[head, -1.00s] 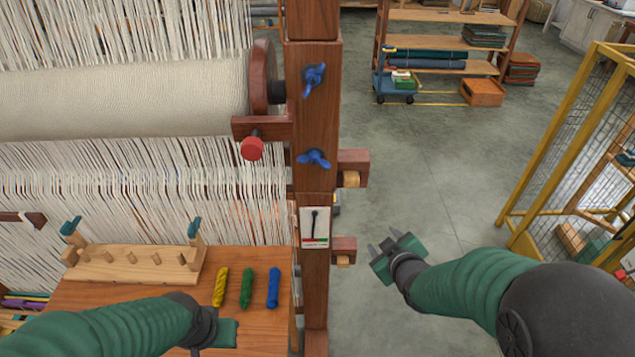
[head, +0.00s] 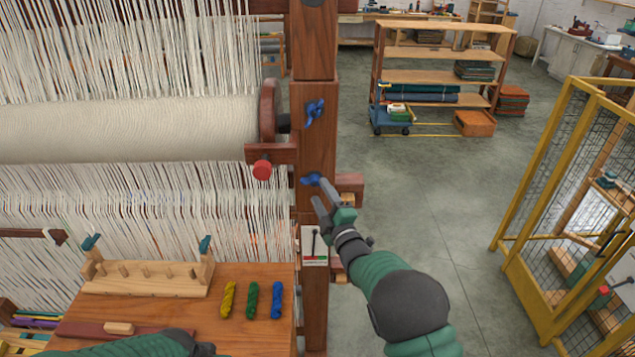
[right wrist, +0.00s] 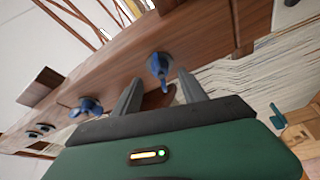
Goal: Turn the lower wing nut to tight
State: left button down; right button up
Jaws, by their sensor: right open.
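The blue lower wing nut (head: 310,180) is on the wooden post (head: 314,150), below a similar blue upper wing nut (head: 314,112). My right gripper (head: 320,192) is open and empty, with its fingertips just below and right of the lower nut, partly covering it. In the right wrist view the lower nut (right wrist: 160,66) shows between the two fingertips, slightly beyond them. I cannot tell whether they touch. The upper nut (right wrist: 87,107) is to the left there. A white plate (head: 315,246) with a dark pointer and red and green marks is below. My left gripper is out of view.
A red knob (head: 262,170) sticks out left of the post, and a wooden block (head: 350,186) juts out right. Yarn skeins (head: 251,300) and a peg rack (head: 150,276) lie on the bench. A yellow mesh cage (head: 520,270) stands right; the floor between is open.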

aim_at(316, 185)
jog(key=x, duration=0.4)
jog(key=shift+w+f, duration=0.1)
jog(key=shift+f, duration=0.15)
jog(key=shift+d+r, duration=0.1)
jog(key=shift+c, duration=0.9)
grip_shut()
